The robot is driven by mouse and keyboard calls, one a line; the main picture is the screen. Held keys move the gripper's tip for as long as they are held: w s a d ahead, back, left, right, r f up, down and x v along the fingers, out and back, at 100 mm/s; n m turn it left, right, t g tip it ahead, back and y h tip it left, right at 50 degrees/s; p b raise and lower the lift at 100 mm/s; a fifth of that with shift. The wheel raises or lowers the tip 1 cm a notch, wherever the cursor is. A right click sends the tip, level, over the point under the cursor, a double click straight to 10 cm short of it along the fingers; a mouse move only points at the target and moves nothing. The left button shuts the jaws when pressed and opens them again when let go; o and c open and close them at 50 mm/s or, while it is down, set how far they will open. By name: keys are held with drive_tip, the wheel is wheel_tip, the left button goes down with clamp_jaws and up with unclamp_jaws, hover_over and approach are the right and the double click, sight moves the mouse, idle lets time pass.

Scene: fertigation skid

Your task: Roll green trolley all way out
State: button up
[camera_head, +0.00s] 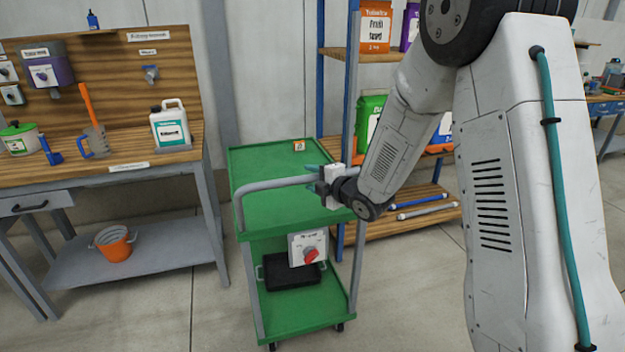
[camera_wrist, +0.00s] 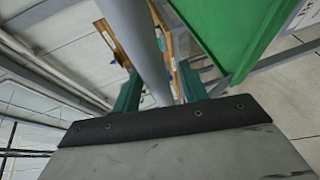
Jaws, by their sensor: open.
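The green trolley (camera_head: 262,215) stands between the wooden workbench and the shelf rack. It has a green top, a green lower shelf and a grey bar handle (camera_head: 272,185) across the near side. My gripper (camera_head: 317,178) is at the right part of this handle. In the wrist view the handle (camera_wrist: 143,45) runs between the two teal fingers of my gripper (camera_wrist: 160,90), with gaps showing beside it, so the jaws are open around the bar. The trolley's green top (camera_wrist: 225,35) shows at the upper right there. Exact contact cannot be told.
The workbench (camera_head: 110,174) is close on the left, the rack (camera_head: 350,120) behind right. Floor (camera_head: 215,320) in front is clear.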

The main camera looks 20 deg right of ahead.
drive_tip(key=v, duration=0.7)
drive_tip(key=shift+s+d+r, duration=0.15)
drive_tip(key=shift+s, duration=0.15)
